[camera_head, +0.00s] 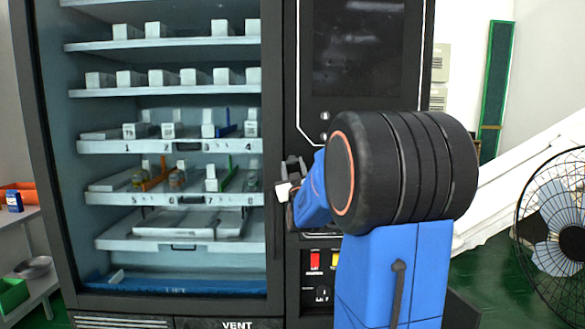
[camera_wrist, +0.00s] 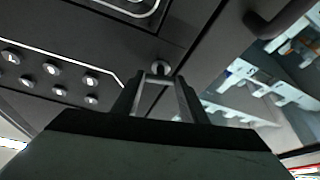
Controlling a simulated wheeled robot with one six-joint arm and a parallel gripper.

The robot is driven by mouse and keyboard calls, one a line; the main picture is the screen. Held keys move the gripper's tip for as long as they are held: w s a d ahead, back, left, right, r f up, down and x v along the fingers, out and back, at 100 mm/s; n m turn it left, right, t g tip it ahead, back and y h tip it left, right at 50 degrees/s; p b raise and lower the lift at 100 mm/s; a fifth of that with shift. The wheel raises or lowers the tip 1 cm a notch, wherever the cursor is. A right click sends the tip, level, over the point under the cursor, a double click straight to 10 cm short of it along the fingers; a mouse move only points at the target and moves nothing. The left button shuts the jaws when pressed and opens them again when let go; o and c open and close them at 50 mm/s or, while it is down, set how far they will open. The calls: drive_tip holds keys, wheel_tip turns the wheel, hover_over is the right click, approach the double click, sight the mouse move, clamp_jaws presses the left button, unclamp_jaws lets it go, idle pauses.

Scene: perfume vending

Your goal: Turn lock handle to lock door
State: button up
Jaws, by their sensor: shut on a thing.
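The vending machine's glass door (camera_head: 278,60) is at the left in the head view and looks closed against the black control panel. My gripper (camera_head: 290,184) is at the seam between door and panel, about mid-height, with my blue and black arm reaching in from the right. In the wrist view my gripper (camera_wrist: 160,92) points at the panel beside the seam. Its fingers are closed around the lock handle, whose round metal end (camera_wrist: 161,68) shows just past the fingertips. The fingers hide most of the handle, so its exact angle cannot be told.
Shelves (camera_head: 165,145) with small boxes show behind the glass. Round buttons (camera_wrist: 52,68) sit on the panel left of the gripper in the wrist view. A dark door pull (camera_wrist: 275,20) is at upper right. A standing fan (camera_head: 560,225) is at the far right.

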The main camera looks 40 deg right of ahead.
drive_tip(key=n+y, duration=0.1)
drive_tip(key=n, duration=0.1)
drive_tip(key=n+y, duration=0.1)
drive_tip(key=n, duration=0.2)
drive_tip(key=shift+s+d+r+t+y, duration=0.2)
drive_tip(key=shift+t+y, duration=0.1)
drive_tip(key=shift+t, duration=0.1)
drive_tip(key=n+y, duration=0.1)
drive_tip(key=n, duration=0.2)
drive_tip(key=n+y, duration=0.1)
drive_tip(key=n, duration=0.2)
drive_tip(key=shift+d+r+y, duration=0.1)
drive_tip(key=shift+y, duration=0.2)
drive_tip(key=n, duration=0.2)
drive_tip(key=n+g+y, duration=0.1)
drive_tip(key=n, duration=0.1)
drive_tip(key=n+g+y, duration=0.1)
drive_tip(key=n, duration=0.2)
drive_tip(key=shift+r, duration=0.25)
drive_tip(key=o, duration=1)
drive_tip(key=shift+o, duration=0.2)
drive_tip(key=shift+s, duration=0.1)
drive_tip(key=v, duration=1.7)
drive_tip(key=shift+r, duration=0.25)
